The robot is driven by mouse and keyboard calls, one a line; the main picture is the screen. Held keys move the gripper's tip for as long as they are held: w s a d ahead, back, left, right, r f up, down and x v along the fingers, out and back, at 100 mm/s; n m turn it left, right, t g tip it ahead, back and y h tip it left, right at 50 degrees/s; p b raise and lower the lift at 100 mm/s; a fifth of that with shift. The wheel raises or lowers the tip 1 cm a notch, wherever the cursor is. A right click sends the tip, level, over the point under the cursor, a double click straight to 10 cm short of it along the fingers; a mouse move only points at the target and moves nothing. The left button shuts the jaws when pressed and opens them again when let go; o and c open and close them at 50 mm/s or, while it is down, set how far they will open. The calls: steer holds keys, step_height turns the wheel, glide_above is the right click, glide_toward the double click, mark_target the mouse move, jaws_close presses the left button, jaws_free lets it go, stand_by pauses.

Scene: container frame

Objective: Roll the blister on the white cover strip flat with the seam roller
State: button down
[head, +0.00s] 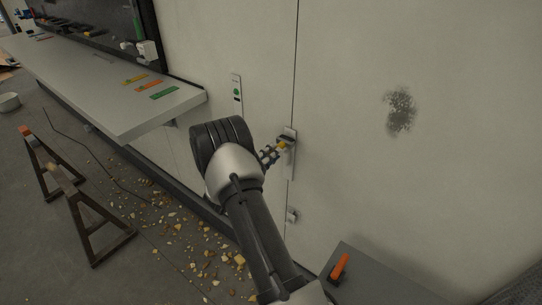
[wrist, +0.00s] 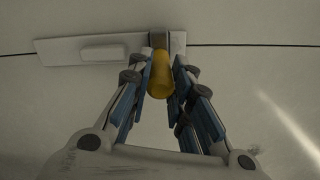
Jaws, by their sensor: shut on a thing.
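The white cover strip (head: 290,166) lies upright on the pale wall over a dark seam. In the wrist view the strip (wrist: 60,52) runs sideways, with a raised, rounded oblong blister (wrist: 103,53) left of my gripper. My gripper (wrist: 161,70) is shut on the yellow handle of the seam roller (wrist: 161,80). The roller's dark head (wrist: 159,38) is at the strip's right end in the wrist view; whether it touches cannot be told. In the head view my gripper (head: 273,152) is at the strip's upper part, and the yellow handle (head: 282,145) shows between the fingers.
A grey box (head: 375,280) at the lower right bears an orange-handled thing (head: 340,266). A small fitting (head: 291,215) is on the wall below the strip. A shelf (head: 120,125) juts out at left. Trestles (head: 75,195) and rubble (head: 190,235) are on the floor.

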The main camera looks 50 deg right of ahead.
steer(key=shift+r, duration=0.4)
steer(key=shift+r+p, duration=1.1)
steer(key=shift+r, duration=0.3)
steer(key=shift+f+b, duration=2.15)
steer(key=shift+f, duration=0.95)
steer(key=shift+r+p, duration=2.2)
steer(key=shift+r, duration=0.95)
steer(key=shift+a+f+b, duration=0.1)
steer(key=shift+f+b, duration=1.05)
steer(key=shift+f, duration=0.55)
steer(key=shift+f, duration=0.1)
steer(key=shift+f+b, duration=1.05)
steer(key=shift+f, duration=0.3)
